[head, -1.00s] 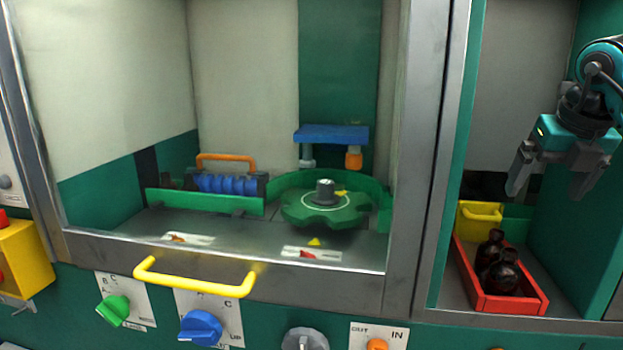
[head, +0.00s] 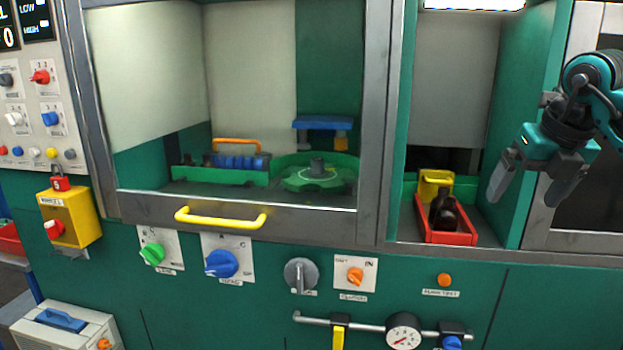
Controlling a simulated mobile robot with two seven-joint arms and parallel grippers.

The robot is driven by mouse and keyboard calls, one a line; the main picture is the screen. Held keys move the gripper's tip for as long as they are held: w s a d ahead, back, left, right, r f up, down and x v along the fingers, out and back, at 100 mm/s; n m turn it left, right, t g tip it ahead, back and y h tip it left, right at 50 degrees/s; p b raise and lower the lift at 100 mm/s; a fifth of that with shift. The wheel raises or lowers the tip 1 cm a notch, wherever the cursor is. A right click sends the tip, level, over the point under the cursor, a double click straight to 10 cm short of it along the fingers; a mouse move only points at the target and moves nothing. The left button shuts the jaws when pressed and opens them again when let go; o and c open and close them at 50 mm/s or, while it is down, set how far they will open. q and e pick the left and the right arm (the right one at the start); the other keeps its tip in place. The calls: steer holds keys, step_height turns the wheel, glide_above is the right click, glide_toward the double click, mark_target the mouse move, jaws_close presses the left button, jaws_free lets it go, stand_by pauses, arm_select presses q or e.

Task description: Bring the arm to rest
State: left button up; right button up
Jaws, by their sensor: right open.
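My right gripper (head: 528,192) is at the right in the head view, in front of the green frame to the right of the open bay. Its two grey fingers point down, spread apart, with nothing between them. Dark amber bottles (head: 446,214) stand in a red tray (head: 446,238) on the floor of that bay, to the left of the gripper and apart from it. My left gripper does not show.
A window with a yellow handle (head: 221,218) covers a chamber with a green star wheel (head: 317,176). Knobs, a gauge (head: 403,332) and a pipe (head: 370,327) are on the front panel. A yellow box (head: 68,217) sticks out at the left.

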steer(key=w+a+f+n+g+y, duration=0.1)
steer(key=w+a+f+n+y, duration=0.15)
steer(key=a+f+y, duration=0.65)
steer(key=s+a+f+m+t+y, duration=0.25)
steer(key=s+a+m+y, duration=0.2)
steer(key=a, duration=0.55)
steer(key=s+a+f+m+t+y, duration=0.25)
steer(key=a+y, duration=0.25)
steer(key=a, duration=0.5)
steer(key=s+d+f+m+t+h, duration=0.1)
steer(key=d+f+m+t+h, duration=0.45)
steer(key=m, duration=0.45)
steer(key=s+d+f+m+t+h, duration=0.2)
steer(key=f+m+t+h, duration=0.2)
steer(key=f+m+h, duration=0.35)
steer(key=s+d+f+m+g+h, duration=0.1)
steer(key=s+f+m+g, duration=0.2)
steer(key=s+f, duration=0.3)
steer(key=s+d+f+m+g+h, duration=0.1)
steer(key=s+f+m+g, duration=0.3)
steer(key=f, duration=0.6)
steer(key=s+m+h, duration=0.1)
steer(key=s+m, duration=0.1)
steer(key=s, duration=0.1)
steer(key=shift+s+d+f+m, duration=0.25)
steer(key=shift+s+m, duration=0.05)
